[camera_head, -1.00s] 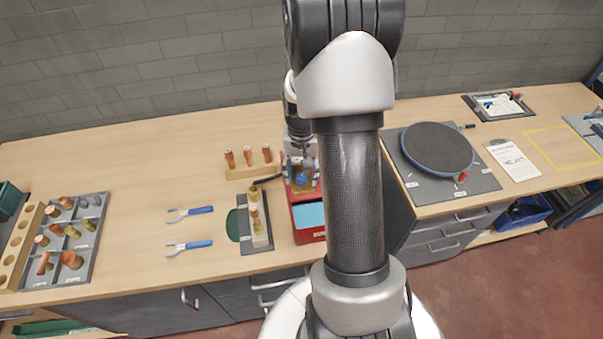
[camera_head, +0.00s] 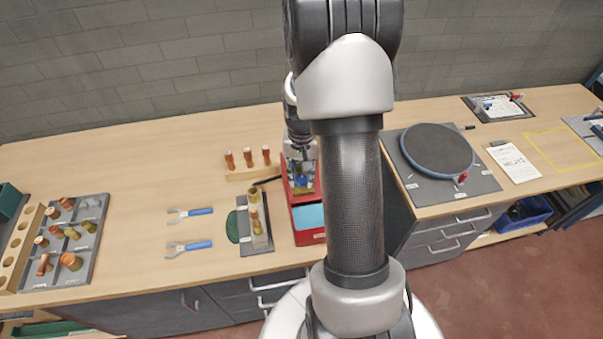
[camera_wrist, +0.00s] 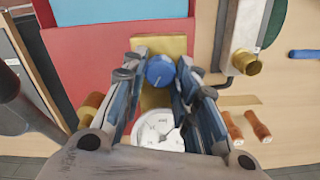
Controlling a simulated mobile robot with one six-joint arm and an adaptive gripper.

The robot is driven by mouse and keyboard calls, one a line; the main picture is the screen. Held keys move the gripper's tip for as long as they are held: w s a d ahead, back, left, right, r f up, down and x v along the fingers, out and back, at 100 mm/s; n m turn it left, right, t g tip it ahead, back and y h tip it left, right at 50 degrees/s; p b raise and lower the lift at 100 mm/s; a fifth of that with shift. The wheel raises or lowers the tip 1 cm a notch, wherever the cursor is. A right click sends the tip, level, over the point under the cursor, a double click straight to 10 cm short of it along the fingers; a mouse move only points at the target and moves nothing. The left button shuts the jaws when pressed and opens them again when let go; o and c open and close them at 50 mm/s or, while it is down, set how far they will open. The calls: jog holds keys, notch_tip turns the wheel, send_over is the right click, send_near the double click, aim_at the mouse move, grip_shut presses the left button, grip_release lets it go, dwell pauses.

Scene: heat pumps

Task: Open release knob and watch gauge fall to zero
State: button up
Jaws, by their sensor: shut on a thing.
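In the wrist view a round blue knob (camera_wrist: 160,71) sits on a brass block (camera_wrist: 150,97). My gripper (camera_wrist: 161,75) has a finger on each side of the knob and is shut on it. A white round gauge (camera_wrist: 158,134) lies just below the knob in this view, partly covered by my gripper; its reading is too small to tell. In the head view my gripper (camera_head: 301,172) is at the red unit (camera_head: 309,222) on the bench, and my arm hides part of it.
A brass fitting (camera_wrist: 246,62) on a pipe stands beside the red unit. Copper pieces (camera_head: 248,156) stand in a wooden rack behind. Two blue-handled tools (camera_head: 198,211) lie to the left. A round dark plate (camera_head: 437,150) is at the right.

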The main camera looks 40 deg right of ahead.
aim_at(301, 178)
jog(key=n, duration=0.4)
jog(key=shift+n, duration=0.4)
jog(key=o, duration=1.1)
jog(key=shift+c, duration=0.2)
notch_tip(301, 178, up, 12)
